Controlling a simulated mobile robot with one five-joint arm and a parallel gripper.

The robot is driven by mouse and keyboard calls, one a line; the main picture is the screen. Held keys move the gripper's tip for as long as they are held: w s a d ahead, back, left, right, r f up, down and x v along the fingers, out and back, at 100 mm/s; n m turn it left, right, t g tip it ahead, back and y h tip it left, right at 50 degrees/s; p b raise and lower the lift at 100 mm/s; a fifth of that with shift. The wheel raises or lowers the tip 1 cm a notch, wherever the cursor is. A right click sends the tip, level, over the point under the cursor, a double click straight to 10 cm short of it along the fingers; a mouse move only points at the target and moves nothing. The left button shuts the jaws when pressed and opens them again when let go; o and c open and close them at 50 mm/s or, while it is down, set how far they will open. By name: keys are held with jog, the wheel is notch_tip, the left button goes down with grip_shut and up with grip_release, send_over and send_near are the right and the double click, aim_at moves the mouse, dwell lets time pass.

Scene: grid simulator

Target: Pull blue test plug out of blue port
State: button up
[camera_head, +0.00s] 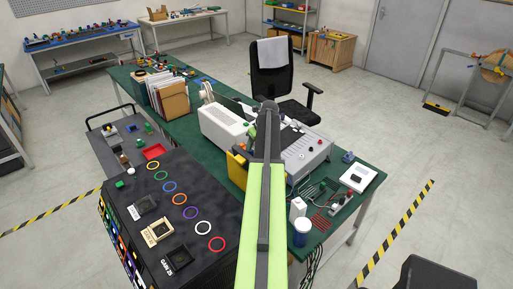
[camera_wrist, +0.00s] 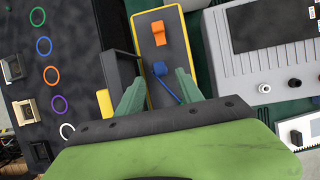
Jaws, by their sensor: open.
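The blue test plug (camera_wrist: 160,69) shows in the wrist view on the dark face of a yellow-edged device (camera_wrist: 172,48), with a blue lead running down and right from it. The blue port is not seen apart from the plug, so I cannot tell how deep the plug sits. My gripper (camera_wrist: 160,84) is open, with its two green fingers on either side of the plug's lower area and no visible contact. In the head view my arm hides most of the yellow device (camera_head: 237,170) and the plug.
An orange switch-like part (camera_wrist: 158,33) sits above the plug. A grey instrument (camera_wrist: 268,62) stands close on the right. On the left is a black case (camera_wrist: 62,60) with coloured rings. A white box (camera_head: 222,128) and bottle (camera_head: 302,232) stand on the green bench (camera_head: 212,187).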

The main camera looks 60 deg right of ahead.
jog(key=b+x, duration=0.5)
jog(key=x, duration=0.2)
jog(key=shift+w+f, duration=0.1)
jog(key=shift+f, duration=0.05)
jog(key=shift+c, duration=0.4)
grip_shut()
jog(key=shift+r+p, duration=1.8)
jog(key=shift+r, duration=0.1)
